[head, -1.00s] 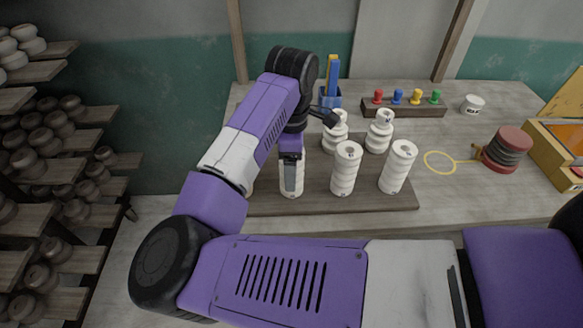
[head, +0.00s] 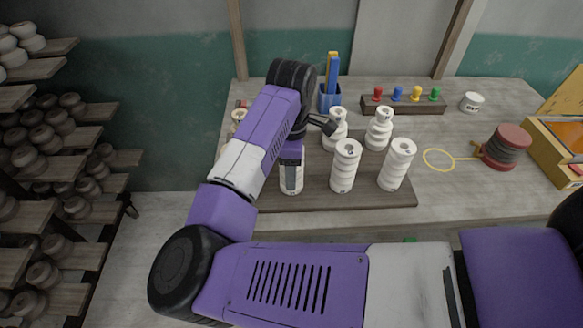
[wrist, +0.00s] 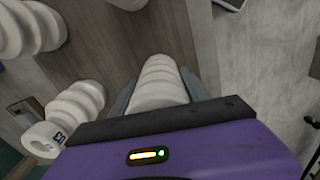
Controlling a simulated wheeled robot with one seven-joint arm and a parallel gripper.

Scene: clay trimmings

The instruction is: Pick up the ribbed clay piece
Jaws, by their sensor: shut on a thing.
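Several white clay pieces stand on a dark wooden board (head: 325,199). My gripper (head: 291,180) is at the board's left part, pointing down, its jaws closed on a white ribbed clay piece (head: 290,187). In the wrist view that ribbed piece (wrist: 158,82) lies between both fingers, with rounded ridges along its side. Its upper part is hidden by my gripper in the head view. I cannot tell whether its bottom touches the board.
Beside it stand other clay pieces (head: 345,166) (head: 397,165), with more behind (head: 379,129) (head: 335,129). A blue holder (head: 330,98) and a peg rack (head: 403,107) stand at the back. Shelves (head: 60,190) fill the left.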

